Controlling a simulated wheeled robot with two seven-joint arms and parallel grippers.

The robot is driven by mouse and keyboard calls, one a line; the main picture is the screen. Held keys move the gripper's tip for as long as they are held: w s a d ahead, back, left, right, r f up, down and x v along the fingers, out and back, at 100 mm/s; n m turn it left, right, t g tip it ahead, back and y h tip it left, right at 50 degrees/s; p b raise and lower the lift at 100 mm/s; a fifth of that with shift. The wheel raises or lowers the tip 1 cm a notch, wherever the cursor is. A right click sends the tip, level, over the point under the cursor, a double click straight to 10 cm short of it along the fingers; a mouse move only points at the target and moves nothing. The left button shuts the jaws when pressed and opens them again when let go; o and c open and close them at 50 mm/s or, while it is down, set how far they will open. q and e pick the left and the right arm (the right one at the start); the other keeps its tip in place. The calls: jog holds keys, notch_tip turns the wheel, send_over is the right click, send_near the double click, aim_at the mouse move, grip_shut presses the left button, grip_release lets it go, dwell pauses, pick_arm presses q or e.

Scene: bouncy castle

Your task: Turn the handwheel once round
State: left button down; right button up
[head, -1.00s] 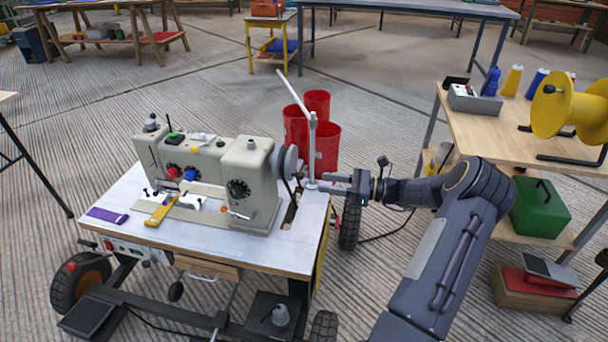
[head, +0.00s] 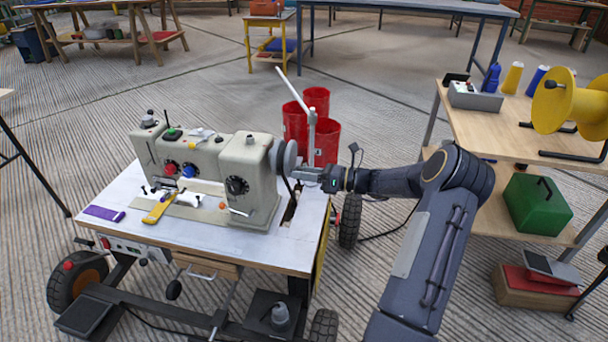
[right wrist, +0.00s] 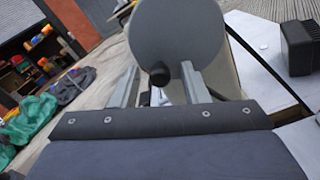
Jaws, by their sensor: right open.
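The grey handwheel (head: 286,158) sits on the right end of the beige sewing machine (head: 248,180). In the right wrist view the handwheel (right wrist: 178,35) is a large grey disc with a dark round knob (right wrist: 159,75) near its lower edge. My right gripper (head: 303,174) is at the wheel's right side. In the right wrist view the open fingers (right wrist: 158,88) stand on either side of the knob, with a gap between knob and fingers. Whether a finger touches the disc is hard to tell. My left gripper is not in view.
The machine stands on a white wheeled table (head: 160,235). A thin white post (head: 311,140) rises just behind my right gripper. Red bins (head: 325,140) stand behind the table. A wooden bench (head: 500,135) with a yellow spool (head: 565,105) is at the right.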

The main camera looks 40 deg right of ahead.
grip_shut()
jog(key=shift+f, duration=0.1)
dwell(0.3)
